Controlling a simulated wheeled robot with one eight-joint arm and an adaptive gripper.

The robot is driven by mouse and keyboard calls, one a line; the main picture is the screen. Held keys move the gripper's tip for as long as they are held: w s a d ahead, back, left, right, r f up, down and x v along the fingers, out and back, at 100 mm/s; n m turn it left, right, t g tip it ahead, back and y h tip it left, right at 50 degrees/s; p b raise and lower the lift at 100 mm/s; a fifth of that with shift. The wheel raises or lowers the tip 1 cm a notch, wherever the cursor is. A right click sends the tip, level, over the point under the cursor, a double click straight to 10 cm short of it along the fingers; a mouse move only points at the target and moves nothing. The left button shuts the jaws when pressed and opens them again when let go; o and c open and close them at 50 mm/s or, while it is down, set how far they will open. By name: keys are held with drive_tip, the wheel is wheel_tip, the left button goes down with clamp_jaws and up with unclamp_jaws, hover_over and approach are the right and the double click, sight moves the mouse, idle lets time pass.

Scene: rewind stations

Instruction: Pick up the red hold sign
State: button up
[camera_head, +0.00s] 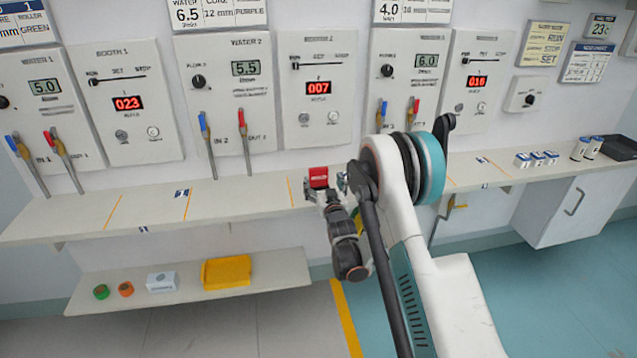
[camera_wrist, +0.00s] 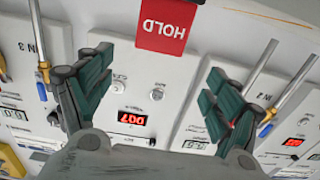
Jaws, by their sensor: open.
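The red hold sign (camera_head: 318,176) stands on the long upper shelf below the 007 panel. In the wrist view the sign (camera_wrist: 167,24) shows upside down at the top edge, with white HOLD lettering, partly cut off by the frame. My gripper (camera_head: 325,196) is just in front of the sign and hides its lower part in the head view. In the wrist view my gripper (camera_wrist: 160,68) has its two green-padded fingers spread wide and empty. The sign lies between and beyond the fingertips; I see no contact.
A yellow tray (camera_head: 227,271) sits on the lower shelf. Small white boxes (camera_head: 538,159) and a black tray (camera_head: 619,147) stand at right.

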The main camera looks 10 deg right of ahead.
sight(319, 170)
drive_tip(key=shift+w, duration=1.15)
drive_tip(key=w, duration=0.1)
drive_tip(key=w+b, duration=0.1)
drive_tip(key=w, duration=0.1)
drive_tip(key=w+b, duration=0.1)
drive_tip(key=shift+w+d+f, duration=0.1)
drive_tip(key=shift+w+f, duration=0.05)
drive_tip(key=shift+f, duration=0.1)
drive_tip(key=shift+w+r, duration=0.1)
drive_tip(key=shift+w, duration=0.3)
drive_tip(key=c, duration=1.2)
